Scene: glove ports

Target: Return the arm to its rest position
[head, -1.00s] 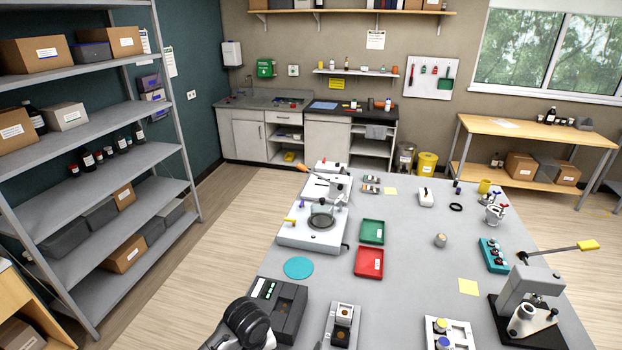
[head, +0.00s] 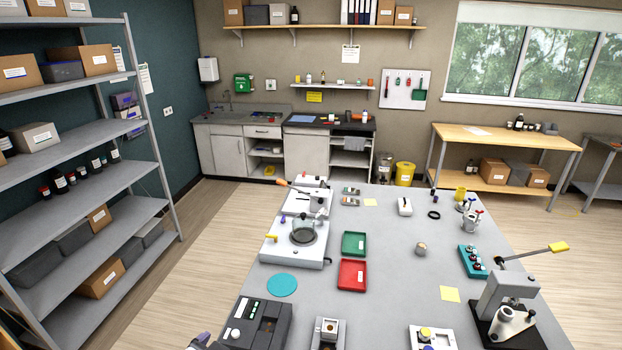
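Neither of my grippers shows in the head view. Only a small grey-and-dark piece, seemingly of my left arm, shows at the bottom edge, left of the black device (head: 277,326). Nothing of my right arm is visible. The grey table (head: 390,285) carries a white apparatus with a round dark window (head: 293,254), a green tray (head: 354,243), a red tray (head: 352,275) and a teal disc (head: 282,285). What my grippers hold, if anything, is hidden below the frame.
A lever press (head: 505,310) with a yellow-tipped handle stands at the right front. A teal block (head: 473,261) with several knobs is behind it. Two small units (head: 328,335) (head: 432,338) sit at the front edge. The table's middle is mostly clear.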

